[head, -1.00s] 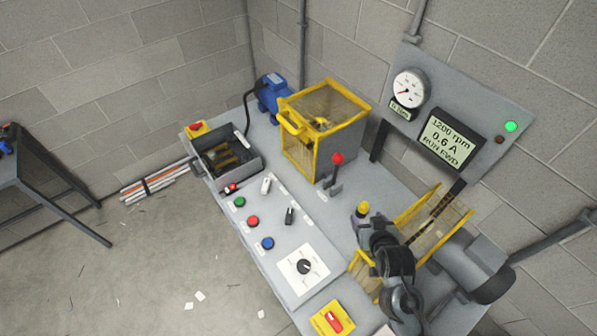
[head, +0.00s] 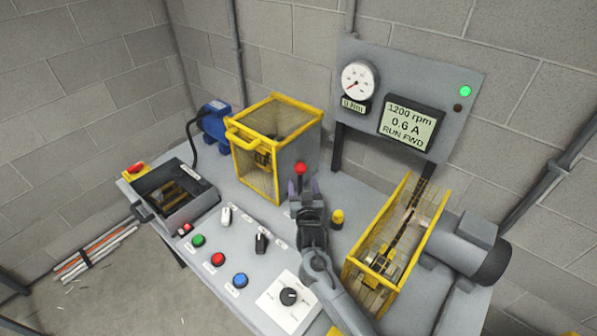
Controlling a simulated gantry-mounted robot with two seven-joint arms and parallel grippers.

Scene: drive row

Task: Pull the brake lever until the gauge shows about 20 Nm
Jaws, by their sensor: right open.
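The brake lever has a red ball knob (head: 301,168) and stands upright beside the yellow-framed cage. My right gripper (head: 302,187) is open at the lever, with a fingertip on each side of it just below the knob as seen from here. The lever's lower part is hidden behind the gripper, and I cannot tell if the fingers touch it. The round white gauge (head: 357,80) hangs on the grey panel, its red needle toward the lower left. The small label under it appears to read 0 Nm. My left gripper is not in view.
A yellow wire cage (head: 277,104) stands just behind the lever. A yellow knob (head: 338,217) and a yellow-framed belt guard (head: 412,222) are to the right. The display (head: 408,125) reads 1200 rpm, 0.6 A, RUN FWD. Buttons and switches fill the front panel.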

